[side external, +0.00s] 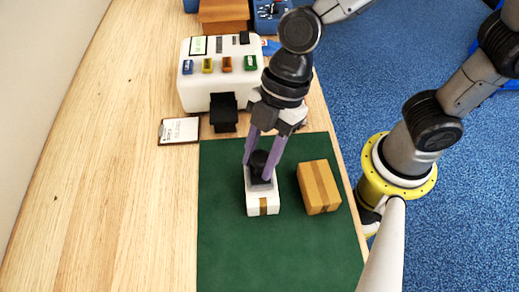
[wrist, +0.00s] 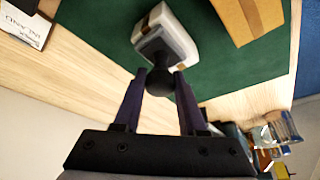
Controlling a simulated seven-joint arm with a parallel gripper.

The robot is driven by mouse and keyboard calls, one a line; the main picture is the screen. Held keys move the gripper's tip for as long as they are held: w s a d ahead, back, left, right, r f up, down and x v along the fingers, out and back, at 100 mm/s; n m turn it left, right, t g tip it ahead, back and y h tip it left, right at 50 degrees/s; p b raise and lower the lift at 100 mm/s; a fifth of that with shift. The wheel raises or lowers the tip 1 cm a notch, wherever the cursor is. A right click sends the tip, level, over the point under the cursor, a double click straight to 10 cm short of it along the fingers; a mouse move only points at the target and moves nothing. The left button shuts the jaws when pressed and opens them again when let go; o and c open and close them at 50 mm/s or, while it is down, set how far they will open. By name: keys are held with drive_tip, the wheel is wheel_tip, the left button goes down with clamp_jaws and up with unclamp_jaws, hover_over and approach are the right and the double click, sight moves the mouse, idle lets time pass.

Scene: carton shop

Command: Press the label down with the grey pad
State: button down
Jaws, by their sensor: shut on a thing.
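My gripper (side external: 259,170) points down over the green mat, its two purple fingers shut on the dark round knob of the grey pad (side external: 262,184). The wrist view shows the fingers (wrist: 161,82) on either side of the knob, with the grey pad (wrist: 154,47) beyond it. The pad is at the top of a small white carton (side external: 263,205) with a brown tape strip. The carton also shows in the wrist view (wrist: 176,22). I cannot tell how firmly the pad touches it. No label is visible on the carton; the pad covers much of its top.
A brown taped carton (side external: 319,187) lies just right on the green mat (side external: 225,245). Behind stands a white label machine (side external: 215,88) with coloured buttons and a black outlet. A printed card (side external: 179,131) lies left of it. The mat's front is clear.

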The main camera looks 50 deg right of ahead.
sight(261, 181)
drive_tip(key=shift+s+a, duration=0.1)
drive_tip(key=shift+s, duration=0.1)
idle(0.3)
drive_tip(key=shift+s+a, duration=0.45)
drive_tip(key=shift+r, duration=0.1)
wheel_tip(261, 181, up, 7)
idle(1.1)
